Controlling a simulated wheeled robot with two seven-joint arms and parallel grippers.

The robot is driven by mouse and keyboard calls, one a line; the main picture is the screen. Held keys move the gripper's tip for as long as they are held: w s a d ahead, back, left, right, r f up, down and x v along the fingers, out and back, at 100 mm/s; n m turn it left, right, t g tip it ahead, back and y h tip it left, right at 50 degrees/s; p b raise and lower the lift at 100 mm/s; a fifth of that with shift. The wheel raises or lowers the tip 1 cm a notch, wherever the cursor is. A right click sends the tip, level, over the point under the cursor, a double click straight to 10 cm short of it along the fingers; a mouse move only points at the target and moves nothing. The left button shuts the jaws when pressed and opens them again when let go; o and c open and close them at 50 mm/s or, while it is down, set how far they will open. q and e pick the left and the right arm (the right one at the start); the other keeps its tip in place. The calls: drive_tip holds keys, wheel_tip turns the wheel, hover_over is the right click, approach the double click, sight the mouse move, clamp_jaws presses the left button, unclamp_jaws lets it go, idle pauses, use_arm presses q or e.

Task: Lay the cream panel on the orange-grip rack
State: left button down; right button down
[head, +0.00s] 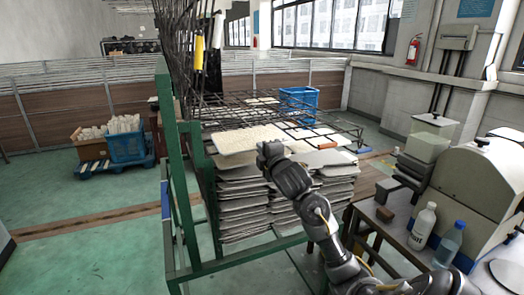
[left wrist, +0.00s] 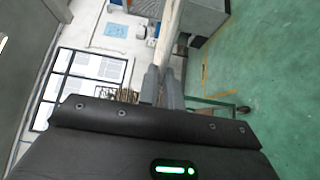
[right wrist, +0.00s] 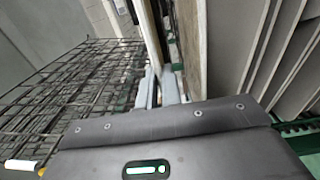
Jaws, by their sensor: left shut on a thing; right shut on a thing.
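The cream panel (head: 245,138) is roughly level at the left of the rack stand, with wire bars close above and around it. My right gripper (head: 266,150) is at its near right edge. In the right wrist view my right gripper (right wrist: 160,75) is shut on a thin panel edge (right wrist: 147,30). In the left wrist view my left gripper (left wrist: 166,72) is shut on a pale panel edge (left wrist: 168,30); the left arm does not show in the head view. The orange grip (head: 328,145) marks a rack at the front right. I cannot tell whether the panel touches that rack.
Grey panels (head: 243,205) are stacked below in the green frame (head: 166,150). Raised racks carry yellow (head: 199,52) and white (head: 217,32) grips; a blue grip (head: 364,150) is at right. A bench with bottles (head: 423,225) and a machine (head: 480,180) stands right.

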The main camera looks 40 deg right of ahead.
drive_tip(key=shift+f, duration=0.1)
idle(0.3)
drive_tip(key=c, duration=1.5)
unclamp_jaws()
drive_tip(key=shift+f+b, duration=0.4)
drive_tip(key=shift+b, duration=0.05)
drive_tip(key=shift+s, duration=0.1)
drive_tip(key=p+v, duration=0.1)
drive_tip(key=v, duration=0.6)
idle(0.4)
idle(0.5)
